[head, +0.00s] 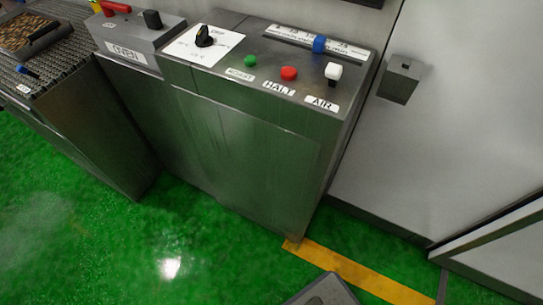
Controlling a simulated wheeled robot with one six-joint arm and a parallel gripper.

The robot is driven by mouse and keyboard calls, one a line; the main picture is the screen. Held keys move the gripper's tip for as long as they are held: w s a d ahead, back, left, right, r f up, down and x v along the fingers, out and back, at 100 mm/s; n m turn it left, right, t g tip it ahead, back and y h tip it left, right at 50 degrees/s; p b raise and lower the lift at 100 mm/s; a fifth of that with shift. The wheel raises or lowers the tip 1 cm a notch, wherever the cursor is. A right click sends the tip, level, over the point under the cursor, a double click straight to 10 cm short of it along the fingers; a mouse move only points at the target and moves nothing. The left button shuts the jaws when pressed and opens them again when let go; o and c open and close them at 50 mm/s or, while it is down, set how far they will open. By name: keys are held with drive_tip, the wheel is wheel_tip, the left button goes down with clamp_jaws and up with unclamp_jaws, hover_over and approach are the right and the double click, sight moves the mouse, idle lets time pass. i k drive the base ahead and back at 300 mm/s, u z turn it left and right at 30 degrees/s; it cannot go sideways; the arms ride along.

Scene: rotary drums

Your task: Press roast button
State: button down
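A green button (250,61) sits on the sloped top of a grey metal control console (240,130) in the head view. A small white label (240,74) lies just in front of it; its text is blurred and seems to read "ROAST". A red button (289,73) labelled "HALT" is to its right. A white switch (333,72) labelled "AIR" is farther right. My gripper is not in view, and nothing touches the green button.
A black knob (204,37) on a white plate and a blue slider (319,44) on a scale share the console top. An "OVEN" box (138,40) with red and black handles adjoins at left. Green floor with a yellow stripe (365,277) lies in front.

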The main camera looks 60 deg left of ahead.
sight(249, 61)
drive_tip(key=u, duration=2.35)
